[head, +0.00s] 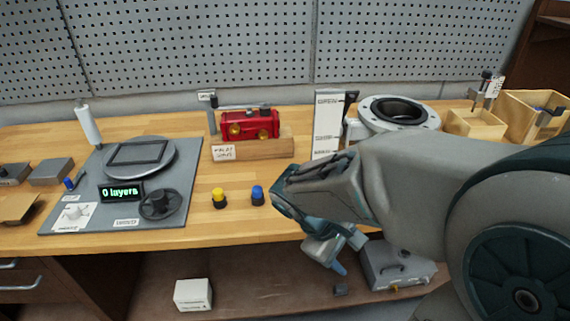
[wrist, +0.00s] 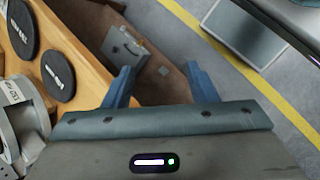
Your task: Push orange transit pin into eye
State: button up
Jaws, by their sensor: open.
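My gripper (head: 345,258) hangs in front of the bench's front edge in the head view, pointing down. In the wrist view its two blue fingers (wrist: 160,86) are apart with nothing between them. A red actuator (head: 248,125) with two brass-coloured round ports sits on a wooden block at the back of the bench, well up and left of my gripper. I cannot make out an orange transit pin or its eye in either view. My arm covers the right part of the bench.
A grey plate (head: 180,200) with a round platform and black handwheel lies on the left. Yellow (head: 219,198) and blue (head: 257,195) buttons stand near the front edge. A grey case (head: 395,268) and white box (head: 193,295) are on the lower shelf. A flanged ring (head: 400,112) stands behind my arm.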

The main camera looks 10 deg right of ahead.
jog(key=w+a+f+n+t+h+b, duration=0.1)
jog(key=w+a+f+n+t+h, duration=0.2)
jog(key=w+n+t+h, duration=0.55)
jog(key=w+a+f+n+t+y, duration=0.1)
jog(key=w+a+n+t, duration=0.1)
jog(key=w+a+n, duration=0.1)
jog(key=w+a+f+n+t+y, duration=0.1)
jog(key=w+a+n, duration=0.1)
jog(key=n, duration=0.3)
jog(key=w+a+f+n+t+y+b, duration=0.1)
jog(key=w+a+n+t, duration=0.1)
jog(key=w+a+n, duration=0.1)
jog(key=shift+w+a+n+t, duration=0.2)
jog(key=shift+a+n, duration=0.1)
jog(key=shift+a, duration=0.2)
jog(key=shift+w+a+n+t, duration=0.15)
jog(key=shift+a+n, duration=0.1)
jog(key=shift+a, duration=0.25)
jog(key=shift+w+a, duration=0.1)
jog(key=shift+w, duration=0.05)
jog(key=p+x, duration=0.2)
jog(key=x, duration=1.1)
jog(key=shift+w+r, duration=0.15)
jog(key=shift+w, duration=0.1)
jog(key=c, duration=1)
jog(key=shift+c, duration=0.5)
